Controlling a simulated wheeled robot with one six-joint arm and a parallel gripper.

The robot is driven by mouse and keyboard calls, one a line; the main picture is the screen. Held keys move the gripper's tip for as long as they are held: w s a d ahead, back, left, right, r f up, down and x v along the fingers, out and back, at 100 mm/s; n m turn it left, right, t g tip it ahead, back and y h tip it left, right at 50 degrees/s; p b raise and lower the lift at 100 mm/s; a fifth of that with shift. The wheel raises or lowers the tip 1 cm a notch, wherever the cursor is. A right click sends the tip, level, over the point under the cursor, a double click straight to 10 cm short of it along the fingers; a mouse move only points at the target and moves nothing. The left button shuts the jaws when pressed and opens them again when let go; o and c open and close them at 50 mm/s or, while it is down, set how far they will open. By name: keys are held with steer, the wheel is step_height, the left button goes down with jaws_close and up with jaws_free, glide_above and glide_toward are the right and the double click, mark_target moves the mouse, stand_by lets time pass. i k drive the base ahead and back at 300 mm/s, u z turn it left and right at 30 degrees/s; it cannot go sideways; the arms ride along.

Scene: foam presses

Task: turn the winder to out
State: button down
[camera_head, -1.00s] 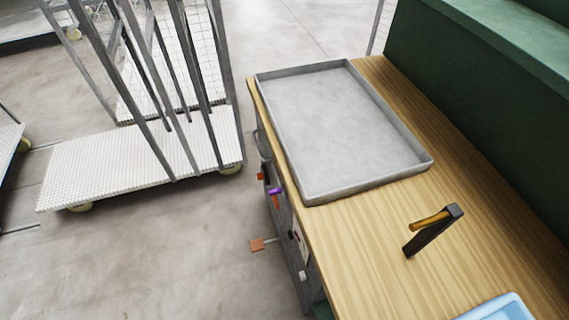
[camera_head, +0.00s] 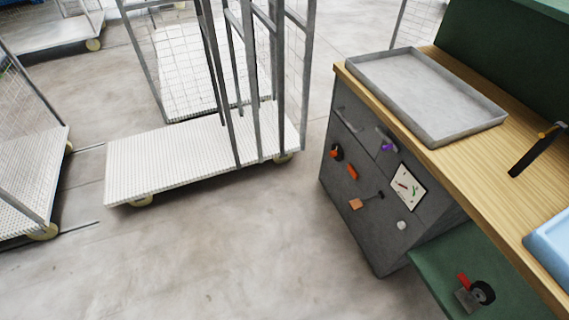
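A dark crank arm with a yellow-orange handle (camera_head: 526,158) stands up from the wooden bench top at the right edge of the head view. It looks like a winder, but I cannot be sure that it is the one named. No "out" marking can be read. The grey front panel (camera_head: 345,222) below the bench carries several small controls, including a purple knob (camera_head: 389,147), an orange-ended lever (camera_head: 356,204) and a white knob (camera_head: 402,225). My gripper is not in view.
A shallow grey tray (camera_head: 436,136) lies on the wooden bench top. A light-blue bin (camera_head: 552,238) is at the right. A red and black device (camera_head: 477,292) sits on a green shelf below. White-decked trolleys (camera_head: 170,175) stand at left. The floor before the bench is clear.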

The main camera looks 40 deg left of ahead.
mark_target(337, 152)
steer(key=u, duration=0.75)
steer(key=i, duration=0.75)
steer(key=u, duration=1.95)
steer(key=i, duration=2.3)
steer(key=z, duration=4.25)
